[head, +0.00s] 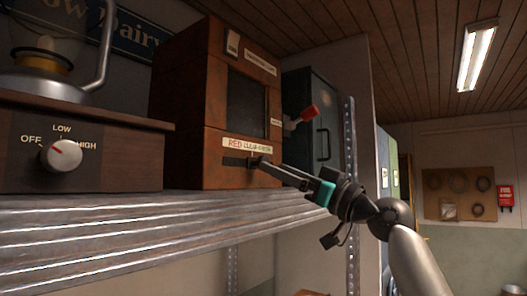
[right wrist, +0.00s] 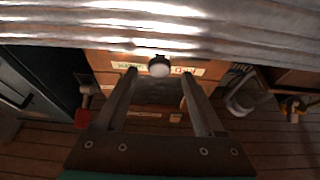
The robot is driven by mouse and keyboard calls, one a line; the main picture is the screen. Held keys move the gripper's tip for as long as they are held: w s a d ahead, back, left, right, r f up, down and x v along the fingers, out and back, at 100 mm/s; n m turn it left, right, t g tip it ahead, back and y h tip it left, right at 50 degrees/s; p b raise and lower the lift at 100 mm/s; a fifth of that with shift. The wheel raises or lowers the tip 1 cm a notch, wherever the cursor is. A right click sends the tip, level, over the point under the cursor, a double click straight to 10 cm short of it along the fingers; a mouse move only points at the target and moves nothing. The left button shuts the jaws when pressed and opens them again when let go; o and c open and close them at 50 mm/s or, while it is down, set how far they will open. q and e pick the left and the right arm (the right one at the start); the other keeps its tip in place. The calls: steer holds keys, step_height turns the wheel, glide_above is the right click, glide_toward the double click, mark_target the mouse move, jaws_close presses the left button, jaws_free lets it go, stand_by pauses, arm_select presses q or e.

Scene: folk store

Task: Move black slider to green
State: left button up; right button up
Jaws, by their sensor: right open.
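The wooden box (head: 192,110) stands on the metal shelf, with a dark window and a white label strip (head: 247,145) whose first word is RED; the rest is hard to read. The black slider (head: 252,161) is at the dark slot under this strip, roughly below its middle, partly hidden by the gripper. In the right wrist view a rounded knob (right wrist: 159,67), apparently the slider's end, lies between the fingertips with gaps on both sides. My right gripper (head: 260,163) is open, its fingers either side of the knob. My left gripper is not in view.
The ribbed metal shelf (head: 130,225) runs close below the gripper. A red-tipped lever (head: 308,113) sticks out on the box's right side. A dark cabinet (head: 318,125) stands behind it. A unit with an OFF/LOW/HIGH dial (head: 62,156) is at left.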

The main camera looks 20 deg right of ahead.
steer(key=p+x, duration=0.1)
steer(key=x, duration=0.4)
steer(key=shift+p, duration=0.3)
steer(key=shift+s+d, duration=0.1)
jaws_close()
stand_by(1.0)
